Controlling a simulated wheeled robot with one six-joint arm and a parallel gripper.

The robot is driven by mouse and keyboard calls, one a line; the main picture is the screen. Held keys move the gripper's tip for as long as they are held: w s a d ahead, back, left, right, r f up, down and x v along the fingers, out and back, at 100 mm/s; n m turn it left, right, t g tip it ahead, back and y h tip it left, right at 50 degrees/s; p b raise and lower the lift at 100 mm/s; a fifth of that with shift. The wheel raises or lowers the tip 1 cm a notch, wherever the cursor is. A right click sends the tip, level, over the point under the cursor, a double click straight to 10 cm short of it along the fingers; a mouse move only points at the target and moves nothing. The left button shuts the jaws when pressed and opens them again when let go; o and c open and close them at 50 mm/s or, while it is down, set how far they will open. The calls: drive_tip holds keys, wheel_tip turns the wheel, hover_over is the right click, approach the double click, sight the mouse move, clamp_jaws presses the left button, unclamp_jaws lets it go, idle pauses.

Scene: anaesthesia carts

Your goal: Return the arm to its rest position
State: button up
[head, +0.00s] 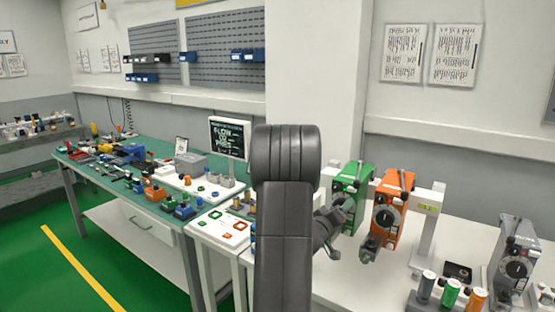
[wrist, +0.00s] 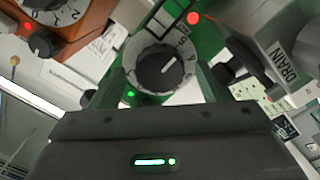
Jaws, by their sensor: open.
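My arm rises through the middle of the head view, with my gripper (head: 330,228) beside the front of the green vaporizer (head: 350,185). In the wrist view my gripper (wrist: 160,84) is open, one finger on each side of the green vaporizer's grey dial (wrist: 158,68). Nothing is visibly held. I cannot tell whether the fingers touch the dial. The arm hides part of the bench behind it.
An orange vaporizer (head: 391,212) stands close to the right of the green one. A grey vaporizer (head: 514,262) and coloured bottles (head: 450,293) are further right. A green-topped workbench (head: 110,153) with many parts lies left, with a screen (head: 229,137) on it.

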drive_tip(key=b+v, duration=0.3)
drive_tip(key=v, duration=1)
drive_tip(key=p+x, duration=0.3)
drive_tip(key=x, duration=1)
drive_tip(key=shift+w+d, duration=0.1)
drive_tip(key=shift+d, duration=0.05)
drive_tip(key=shift+f+m+b, duration=0.25)
drive_tip(key=shift+m+b, duration=0.35)
drive_tip(key=shift+r+m+b, duration=0.1)
drive_tip(key=shift+m+b, duration=0.65)
drive_tip(key=shift+m, duration=0.15)
drive_tip(key=shift+m+b, duration=0.85)
drive_tip(key=shift+m, duration=0.05)
drive_tip(key=m+b, duration=0.5)
drive_tip(key=b, duration=0.1)
drive_tip(key=shift+m+y+b, duration=0.3)
drive_tip(key=shift+m+b, duration=0.1)
drive_tip(key=v, duration=1)
drive_tip(key=shift+s+r, duration=0.15)
drive_tip(key=shift+s, duration=0.05)
